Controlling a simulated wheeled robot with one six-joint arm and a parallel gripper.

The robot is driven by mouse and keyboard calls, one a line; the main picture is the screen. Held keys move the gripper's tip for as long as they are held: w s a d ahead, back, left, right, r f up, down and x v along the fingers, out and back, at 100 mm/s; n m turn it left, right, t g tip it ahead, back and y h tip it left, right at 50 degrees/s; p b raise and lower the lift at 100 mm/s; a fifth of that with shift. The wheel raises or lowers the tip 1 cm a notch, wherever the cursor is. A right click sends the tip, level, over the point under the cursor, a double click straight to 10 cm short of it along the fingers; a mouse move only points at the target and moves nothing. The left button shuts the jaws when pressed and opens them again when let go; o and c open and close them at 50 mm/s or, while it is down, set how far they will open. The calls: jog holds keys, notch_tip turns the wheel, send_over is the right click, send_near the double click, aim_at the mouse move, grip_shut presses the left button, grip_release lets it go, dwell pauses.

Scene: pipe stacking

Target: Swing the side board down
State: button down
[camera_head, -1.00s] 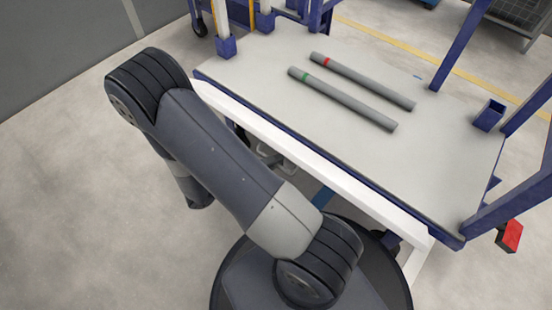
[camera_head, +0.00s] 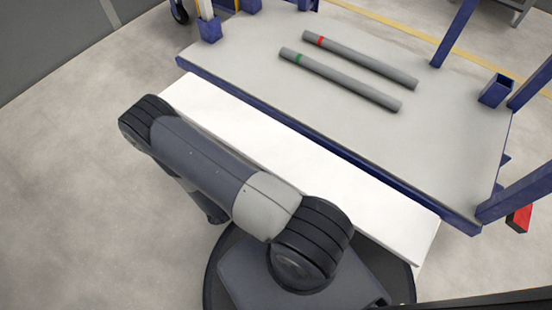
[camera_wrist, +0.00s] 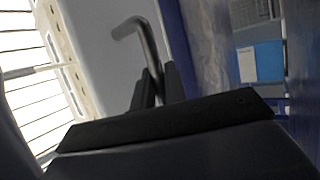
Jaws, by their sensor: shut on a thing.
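The white side board (camera_head: 310,172) runs along the near edge of the trolley deck (camera_head: 450,150) in the head view. Its broad face shows as a slanted strip beside the blue deck edge. In the wrist view, my gripper (camera_wrist: 157,86) is shut on a dark grey bent handle (camera_wrist: 146,48), which stands out from a pale grey surface that looks like the board. In the head view my arm lies in front of the board's near left part, and my gripper is hidden there.
Two grey pipes, one with a red band (camera_head: 360,60) and one with a green band (camera_head: 340,80), lie on the deck. Blue posts (camera_head: 455,32) rise at its corners. A red block (camera_head: 519,218) sits by the right corner. Open floor (camera_head: 80,180) lies to the left.

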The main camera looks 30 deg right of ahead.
jog(key=shift+d+f, duration=0.1)
jog(key=shift+f, duration=0.1)
dwell(0.4)
jog(key=c, duration=1.5)
grip_release()
jog(key=shift+o, duration=0.2)
jog(key=shift+f+g, duration=0.1)
jog(key=shift+g, duration=0.2)
